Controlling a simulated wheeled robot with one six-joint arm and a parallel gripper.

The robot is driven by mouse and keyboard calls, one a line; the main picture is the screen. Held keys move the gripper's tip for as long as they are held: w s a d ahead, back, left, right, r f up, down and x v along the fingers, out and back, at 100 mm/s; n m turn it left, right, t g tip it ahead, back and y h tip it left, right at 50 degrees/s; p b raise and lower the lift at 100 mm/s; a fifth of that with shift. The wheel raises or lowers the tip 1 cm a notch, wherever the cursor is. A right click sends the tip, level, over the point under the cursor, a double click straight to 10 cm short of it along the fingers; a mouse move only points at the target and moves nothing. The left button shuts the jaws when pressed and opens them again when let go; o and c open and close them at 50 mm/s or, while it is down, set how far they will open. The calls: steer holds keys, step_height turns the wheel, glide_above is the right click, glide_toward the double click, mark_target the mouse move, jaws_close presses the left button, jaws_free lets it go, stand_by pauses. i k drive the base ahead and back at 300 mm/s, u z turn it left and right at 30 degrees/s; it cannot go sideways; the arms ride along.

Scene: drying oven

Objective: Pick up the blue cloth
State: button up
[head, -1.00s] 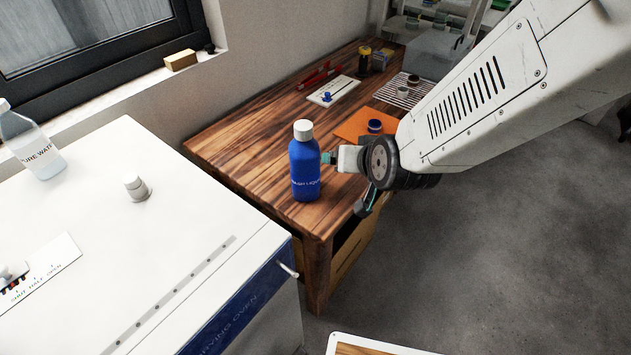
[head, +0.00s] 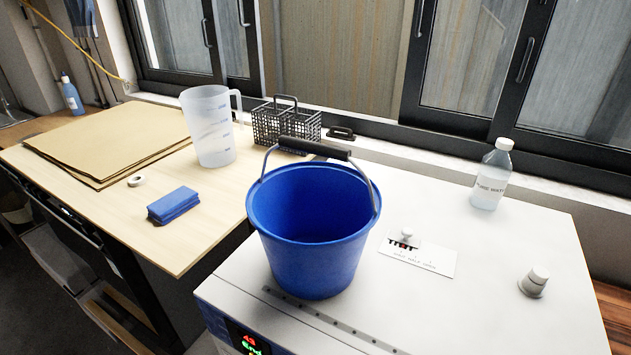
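A folded blue cloth (head: 173,205) lies on the light wooden table (head: 165,249), near its front edge, left of the blue bucket. It looks like a small flat stack with nothing on top of it. My gripper and arm are outside the current head view, so its distance from the cloth and its opening cannot be seen.
A blue bucket (head: 311,258) with a raised handle stands on the white oven top (head: 470,282). A plastic jug (head: 209,127), a black wire basket (head: 285,128), a tape roll (head: 136,180) and brown sheets (head: 105,137) share the wooden table. A water bottle (head: 491,178) stands near the window.

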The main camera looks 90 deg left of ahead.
mark_target(164, 210)
steer(key=u, duration=3.35)
